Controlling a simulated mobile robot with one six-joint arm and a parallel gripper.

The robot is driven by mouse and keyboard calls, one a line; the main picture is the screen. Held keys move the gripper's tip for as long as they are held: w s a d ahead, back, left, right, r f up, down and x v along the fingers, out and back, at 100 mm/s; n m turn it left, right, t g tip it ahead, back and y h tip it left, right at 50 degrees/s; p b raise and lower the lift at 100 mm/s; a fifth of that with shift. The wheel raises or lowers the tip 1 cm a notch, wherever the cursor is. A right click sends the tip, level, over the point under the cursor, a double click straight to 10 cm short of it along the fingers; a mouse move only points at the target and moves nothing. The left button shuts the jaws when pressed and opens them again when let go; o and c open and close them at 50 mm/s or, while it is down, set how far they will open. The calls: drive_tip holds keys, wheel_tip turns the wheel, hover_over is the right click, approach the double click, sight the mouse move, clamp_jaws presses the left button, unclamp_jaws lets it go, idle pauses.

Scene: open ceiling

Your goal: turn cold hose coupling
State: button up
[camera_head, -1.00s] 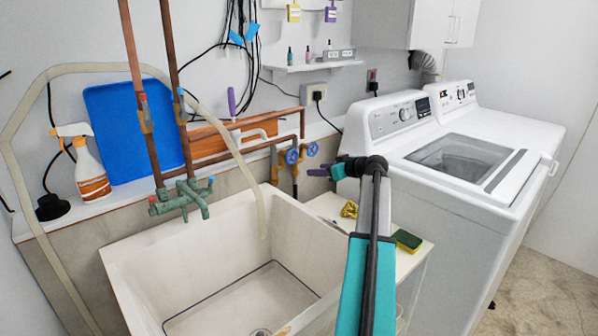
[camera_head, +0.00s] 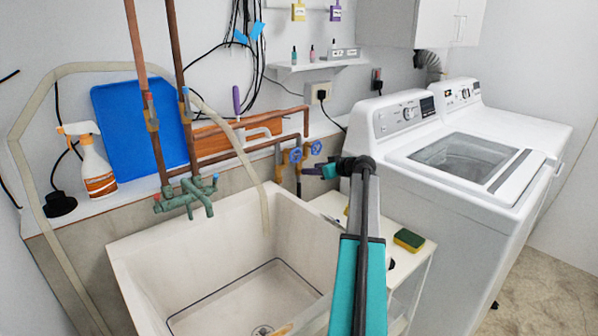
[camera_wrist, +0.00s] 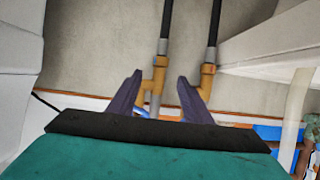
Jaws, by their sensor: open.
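Two brass valves with blue handles (camera_head: 295,155) (camera_head: 316,148) sit on the wall behind the sink's right end. In the wrist view, two brass fittings (camera_wrist: 158,76) (camera_wrist: 207,82) each meet a black hose through a grey coupling (camera_wrist: 163,46) (camera_wrist: 209,55). I cannot tell which coupling is the cold one. My gripper (camera_wrist: 160,77) is open, its purple fingers on either side of the left brass fitting in that view, with no contact visible. In the head view my gripper (camera_head: 306,171) is just below the right valve; the couplings are hard to make out there.
The sink (camera_head: 135,250) stands at left-centre, below green faucet pipework (camera_head: 185,197). A small white table (camera_head: 420,258) with a sponge (camera_head: 409,240) stands between the sink and the washing machine (camera_head: 440,220). A pale hose (camera_head: 235,140) hangs into the sink.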

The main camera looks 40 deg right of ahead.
sight(299, 172)
drive_tip(key=shift+p+x, duration=0.45)
drive_tip(key=shift+x, duration=3.45)
drive_tip(key=shift+c, duration=0.3)
drive_tip(key=shift+a, duration=0.1)
drive_tip(key=c, duration=1)
